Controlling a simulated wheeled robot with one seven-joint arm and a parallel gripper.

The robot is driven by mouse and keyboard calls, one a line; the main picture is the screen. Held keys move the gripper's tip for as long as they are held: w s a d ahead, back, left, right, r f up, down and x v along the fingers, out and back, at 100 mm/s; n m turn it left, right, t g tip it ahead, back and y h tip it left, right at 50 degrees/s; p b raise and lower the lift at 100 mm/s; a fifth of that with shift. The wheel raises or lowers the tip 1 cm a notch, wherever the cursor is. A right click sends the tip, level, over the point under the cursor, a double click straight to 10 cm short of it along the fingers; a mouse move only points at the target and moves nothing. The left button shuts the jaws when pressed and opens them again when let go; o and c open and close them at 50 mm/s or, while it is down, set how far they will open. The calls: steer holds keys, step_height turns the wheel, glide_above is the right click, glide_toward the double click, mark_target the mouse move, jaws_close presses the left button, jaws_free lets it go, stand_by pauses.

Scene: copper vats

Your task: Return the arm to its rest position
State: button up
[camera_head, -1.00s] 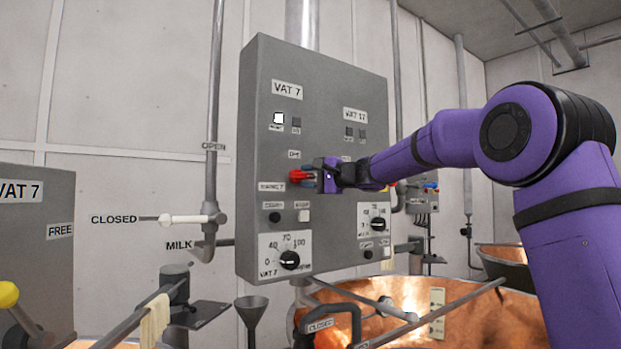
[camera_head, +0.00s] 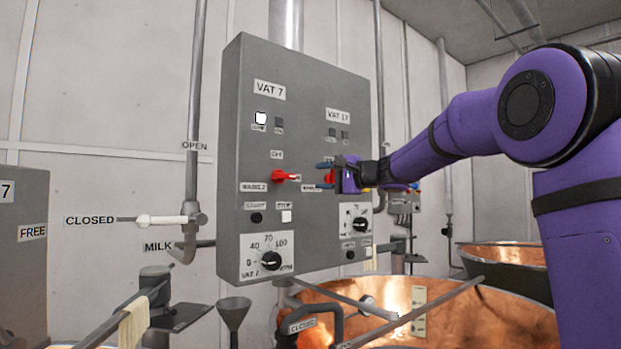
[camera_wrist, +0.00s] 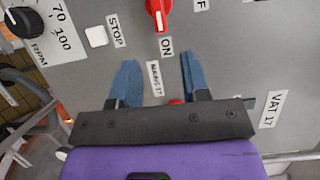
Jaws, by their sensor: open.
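My gripper (camera_head: 327,174) is open and empty at the end of my purple arm, in front of the right half of the grey control panel (camera_head: 247,215). It also shows in the wrist view (camera_wrist: 158,75), its two blue fingers spread apart over the panel face, with nothing between them but a small label behind. A red switch knob (camera_head: 286,176) under the VAT 7 side stands clear to the left of the gripper. Another red knob (camera_head: 329,177) on the VAT 17 side is partly hidden by the gripper. A red knob (camera_wrist: 158,14) lies beyond the fingertips in the wrist view.
A copper vat (camera_head: 480,312) stands below the panel, with a rail crossing it. A milk pipe with a white lever (camera_head: 165,220) is at the left. A grey funnel (camera_head: 234,308) and a cloth (camera_head: 133,322) are in front. Another copper vat (camera_head: 500,254) is farther right.

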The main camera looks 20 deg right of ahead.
steer(key=shift+s+d, duration=0.3)
steer(key=shift+s, duration=0.05)
steer(key=s+a+f+n+g+h, duration=0.25)
steer(key=s+a+f, duration=0.25)
steer(key=s, duration=0.4)
steer(key=s+a+f+n+g+h, duration=0.1)
steer(key=s+a+f+n+g, duration=0.25)
steer(key=s, duration=0.55)
steer(key=s+d+f+n+g+h, duration=0.1)
steer(key=s+d+f+n+h, duration=0.1)
steer(key=s+f, duration=0.7)
steer(key=s+d+f+n+g+h, duration=0.1)
steer(key=s+f+h, duration=0.5)
steer(key=s, duration=0.8)
step_height(320, 180, down, 3)
steer(key=d+n, duration=0.1)
steer(key=d, duration=0.1)
steer(key=shift+s+d, duration=0.35)
steer(key=shift+d, duration=0.05)
steer(key=shift+f, duration=0.1)
steer(key=shift+c, duration=0.2)
